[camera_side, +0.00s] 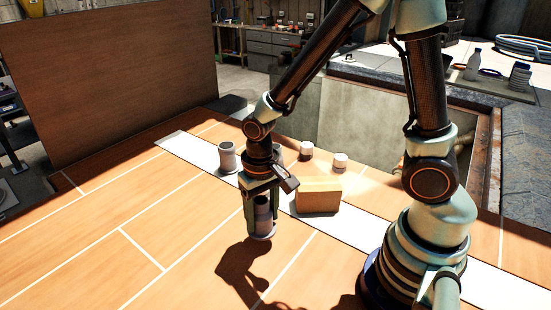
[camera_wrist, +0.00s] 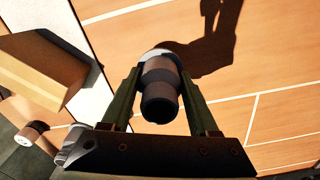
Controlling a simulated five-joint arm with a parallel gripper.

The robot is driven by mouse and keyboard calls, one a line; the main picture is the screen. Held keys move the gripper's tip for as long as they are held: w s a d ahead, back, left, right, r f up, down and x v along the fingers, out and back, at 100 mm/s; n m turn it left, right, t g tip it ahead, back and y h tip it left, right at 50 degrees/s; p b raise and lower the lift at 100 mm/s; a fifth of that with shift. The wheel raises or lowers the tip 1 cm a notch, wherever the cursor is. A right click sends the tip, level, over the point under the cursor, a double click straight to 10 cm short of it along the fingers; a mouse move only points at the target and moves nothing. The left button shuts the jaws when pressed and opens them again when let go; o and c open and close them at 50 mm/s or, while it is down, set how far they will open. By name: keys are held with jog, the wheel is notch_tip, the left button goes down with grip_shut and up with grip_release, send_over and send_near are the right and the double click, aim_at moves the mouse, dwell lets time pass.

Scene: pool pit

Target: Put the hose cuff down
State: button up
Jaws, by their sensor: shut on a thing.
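The hose cuff (camera_side: 263,212) is a dark grey-brown stepped cylinder with a paler wide lower rim, held upright in the side view. My gripper (camera_side: 262,208) points down and is shut on it, one finger on each side. In the wrist view the cuff (camera_wrist: 160,88) sits between the two green fingers of my gripper (camera_wrist: 160,80), its narrow dark end towards the camera. The pale rim is close to the wooden floor (camera_side: 150,225). I cannot tell whether it touches the floor.
A tan block (camera_side: 318,195) stands just right of my gripper. A grey cylinder (camera_side: 228,158) stands behind it to the left, on the white strip (camera_side: 190,150). Two small white-topped cylinders (camera_side: 306,151) (camera_side: 340,161) stand behind the block. The floor in front and left is clear.

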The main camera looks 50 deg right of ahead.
jog(key=shift+f, duration=2)
jog(key=o, duration=1.4)
jog(key=shift+f, duration=0.1)
notch_tip(320, 180, up, 13)
jog(key=shift+d+f, duration=0.1)
jog(key=shift+f, duration=0.1)
jog(key=shift+s+d+r+n+t, duration=0.35)
jog(key=shift+d+r+n+t, duration=0.45)
jog(key=shift+r, duration=0.95)
jog(key=shift+s+d+r+n+t, duration=0.4)
jog(key=shift+d+r+t, duration=0.7)
jog(key=shift+r, duration=0.7)
jog(key=shift+s+d+r+n+t, duration=0.35)
jog(key=shift+d+r+n+t, duration=0.45)
jog(key=shift+r, duration=0.95)
jog(key=shift+d, duration=0.25)
